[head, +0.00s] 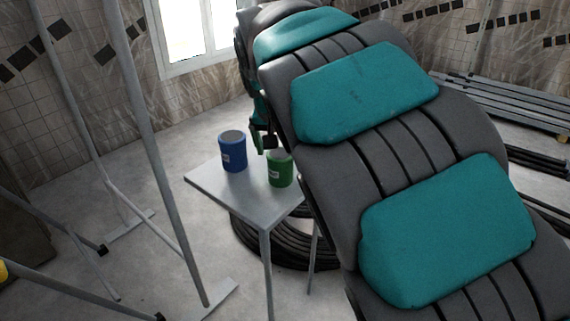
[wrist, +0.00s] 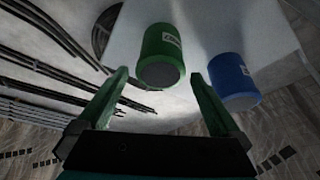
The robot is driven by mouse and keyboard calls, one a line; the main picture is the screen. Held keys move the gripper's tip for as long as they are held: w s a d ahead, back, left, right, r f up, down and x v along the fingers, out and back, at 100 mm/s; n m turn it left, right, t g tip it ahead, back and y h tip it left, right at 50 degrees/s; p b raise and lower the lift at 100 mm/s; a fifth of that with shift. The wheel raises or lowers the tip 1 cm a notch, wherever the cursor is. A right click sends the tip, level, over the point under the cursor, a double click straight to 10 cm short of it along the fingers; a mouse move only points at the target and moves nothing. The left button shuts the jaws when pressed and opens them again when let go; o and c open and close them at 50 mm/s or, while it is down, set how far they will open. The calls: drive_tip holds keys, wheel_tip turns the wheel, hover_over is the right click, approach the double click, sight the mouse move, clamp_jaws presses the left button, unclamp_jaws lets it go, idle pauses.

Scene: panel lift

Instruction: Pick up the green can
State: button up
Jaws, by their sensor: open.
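The green can (head: 281,172) stands upright on a small grey table (head: 215,186), near its right edge. My arm partly covers it in the head view. My gripper (head: 263,139) is above and just behind the can there, mostly hidden by my arm. In the wrist view the two green fingers of my gripper (wrist: 159,74) are spread apart and empty. The green can (wrist: 163,50) shows between and beyond the fingertips, its round end towards the camera. I see no contact, but cannot tell the exact gap.
A blue can (head: 232,155) stands on the table to the left of the green can. In the wrist view the blue can (wrist: 232,78) is close beside the right finger. Black coiled hose (head: 275,250) lies under the table. Metal poles (head: 150,130) stand at the left.

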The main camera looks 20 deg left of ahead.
drive_tip(key=x, duration=0.6)
drive_tip(key=shift+s, duration=0.15)
drive_tip(key=shift+c, duration=0.2)
drive_tip(key=c, duration=1.4)
drive_tip(key=shift+r, duration=0.15)
